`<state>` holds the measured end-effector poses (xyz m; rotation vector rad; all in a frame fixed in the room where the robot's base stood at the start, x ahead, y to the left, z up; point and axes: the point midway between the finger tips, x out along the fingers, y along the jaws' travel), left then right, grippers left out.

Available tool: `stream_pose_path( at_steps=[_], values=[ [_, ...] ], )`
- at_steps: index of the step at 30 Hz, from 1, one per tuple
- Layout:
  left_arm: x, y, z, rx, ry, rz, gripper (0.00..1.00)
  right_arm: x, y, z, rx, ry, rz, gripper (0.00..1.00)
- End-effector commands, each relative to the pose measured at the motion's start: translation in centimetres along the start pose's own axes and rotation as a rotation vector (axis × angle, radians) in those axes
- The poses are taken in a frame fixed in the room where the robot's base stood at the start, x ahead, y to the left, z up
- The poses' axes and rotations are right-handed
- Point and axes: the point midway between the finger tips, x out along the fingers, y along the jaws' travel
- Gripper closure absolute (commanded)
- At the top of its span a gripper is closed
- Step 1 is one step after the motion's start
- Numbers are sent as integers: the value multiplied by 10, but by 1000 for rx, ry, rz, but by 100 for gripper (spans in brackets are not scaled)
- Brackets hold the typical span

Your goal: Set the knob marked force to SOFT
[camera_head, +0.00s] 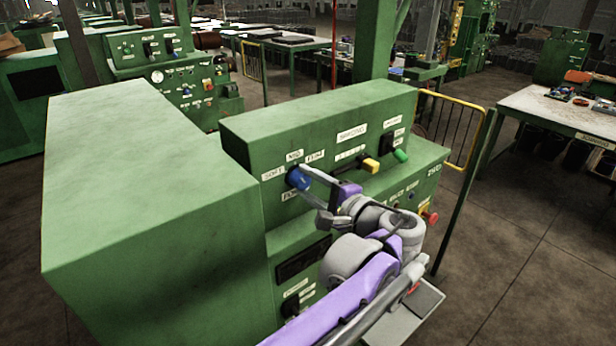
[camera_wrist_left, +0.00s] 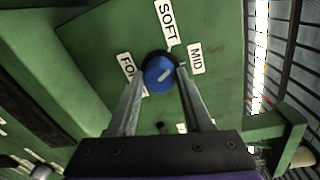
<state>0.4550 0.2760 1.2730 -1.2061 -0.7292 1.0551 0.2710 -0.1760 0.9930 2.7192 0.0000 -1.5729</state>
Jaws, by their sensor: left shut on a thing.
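The blue force knob (camera_head: 299,179) sits on the upright green panel of the machine. Around it are white labels: SOFT (camera_head: 273,173) to its left, MID (camera_head: 294,156) above, another at upper right, and FORCE below. My left gripper (camera_head: 307,183) has its fingers on the knob. In the left wrist view the blue knob (camera_wrist_left: 159,74) lies between the two fingertips, with the SOFT label (camera_wrist_left: 167,22) above and the MID label (camera_wrist_left: 195,58) to the right. A short pale mark on the knob slants up toward the right, nearer MID than SOFT. My right gripper is not in view.
A red button (camera_head: 430,216) is on the lower right. A big green housing (camera_head: 150,190) juts out at left. A yellow rail (camera_head: 455,125) stands behind.

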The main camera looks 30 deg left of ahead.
Motion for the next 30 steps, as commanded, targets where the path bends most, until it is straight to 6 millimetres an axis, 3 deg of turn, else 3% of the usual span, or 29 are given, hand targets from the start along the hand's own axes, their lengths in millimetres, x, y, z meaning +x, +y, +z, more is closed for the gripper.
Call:
stream_pose_path(
  at_steps=[12, 30],
  values=[
    [0, 0, 1, -269, 23, 0, 100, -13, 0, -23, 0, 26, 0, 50],
    [0, 1, 1, -344, 29, -1, 100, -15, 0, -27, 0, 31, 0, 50]
  ],
)
